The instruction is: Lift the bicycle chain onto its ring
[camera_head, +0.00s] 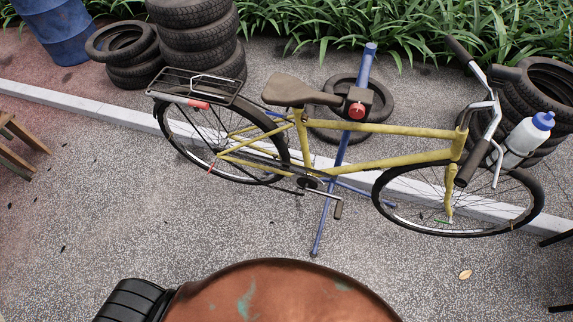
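A yellow bicycle (385,129) is held by a clamp on a blue repair stand (343,150). Its front wheel points right and its rear wheel (163,126) is at left. The chain ring (314,183) is at the cranks, low in the middle of the frame. A thin dark line runs from there toward the rear hub; I cannot tell at this size whether it is the chain or how the chain lies. Neither of my grippers is in view.
A rusty orange-brown tank (285,290) with a black ribbed part (135,300) fills the bottom foreground. Stacked tyres (195,45) stand behind at left, more at right. A blue barrel (58,30) is top left, a wooden stool (20,140) far left. Pavement between tank and bicycle is clear.

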